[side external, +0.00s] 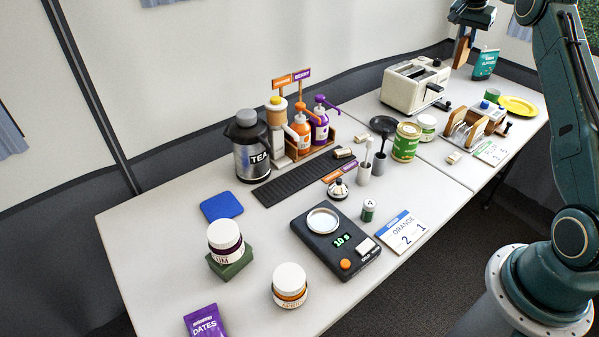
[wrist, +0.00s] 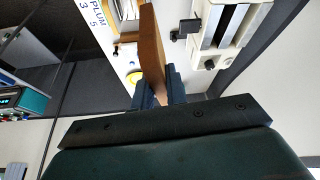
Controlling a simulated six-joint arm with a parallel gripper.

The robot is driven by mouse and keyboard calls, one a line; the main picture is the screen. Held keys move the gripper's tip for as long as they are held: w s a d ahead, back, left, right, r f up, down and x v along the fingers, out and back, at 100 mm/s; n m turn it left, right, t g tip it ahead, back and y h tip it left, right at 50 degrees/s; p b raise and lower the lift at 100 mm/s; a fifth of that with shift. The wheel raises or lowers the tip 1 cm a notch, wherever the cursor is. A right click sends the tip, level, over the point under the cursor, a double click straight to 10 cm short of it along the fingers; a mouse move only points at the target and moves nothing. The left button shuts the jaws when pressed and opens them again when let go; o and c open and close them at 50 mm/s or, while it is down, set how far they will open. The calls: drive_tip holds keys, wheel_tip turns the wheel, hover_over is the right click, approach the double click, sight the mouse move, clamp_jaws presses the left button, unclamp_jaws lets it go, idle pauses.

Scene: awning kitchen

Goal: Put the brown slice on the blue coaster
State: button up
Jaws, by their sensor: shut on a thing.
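The brown slice (side external: 462,51) hangs upright from my gripper (side external: 468,30) at the upper right of the side view, above the far table near the toaster. In the wrist view the slice (wrist: 152,48) stands between the two fingers of my gripper (wrist: 160,88), which is shut on it. The blue coaster (side external: 221,206) lies flat and bare on the near table at the left, far from my gripper. It does not show in the wrist view.
A cream toaster (side external: 405,88), a teal pouch (side external: 485,64), a yellow plate (side external: 519,106) and a wooden rack (side external: 478,126) are on the far table. A tea flask (side external: 250,155), a pump-bottle stand, a scale (side external: 318,254) and jars surround the coaster's table area. Bare tabletop lies left of the coaster.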

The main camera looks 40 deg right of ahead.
drive_tip(key=w+a+n+t+y, duration=0.1)
drive_tip(key=w+a+n, duration=0.35)
drive_tip(key=a, duration=0.75)
drive_tip(key=w+a+n+t, duration=0.1)
drive_tip(key=w+a, duration=0.7)
drive_tip(key=a, duration=0.5)
drive_tip(key=w+a+n+t+y, duration=0.1)
drive_tip(key=w+a+n, duration=0.2)
drive_tip(key=w+a, duration=0.65)
drive_tip(key=s+a+n+y, duration=0.1)
drive_tip(key=s+a+n, duration=0.2)
drive_tip(key=a, duration=1.1)
drive_tip(key=s+a+n+t+y, duration=0.1)
drive_tip(key=s+a+n, duration=0.15)
drive_tip(key=a, duration=1.05)
drive_tip(key=s+a+n, duration=0.2)
drive_tip(key=s+a, duration=0.1)
drive_tip(key=a, duration=1.1)
wheel_tip(320, 180, down, 21)
drive_tip(key=shift+d, duration=0.2)
drive_tip(key=shift+f, duration=2.05)
drive_tip(key=shift+f, duration=0.1)
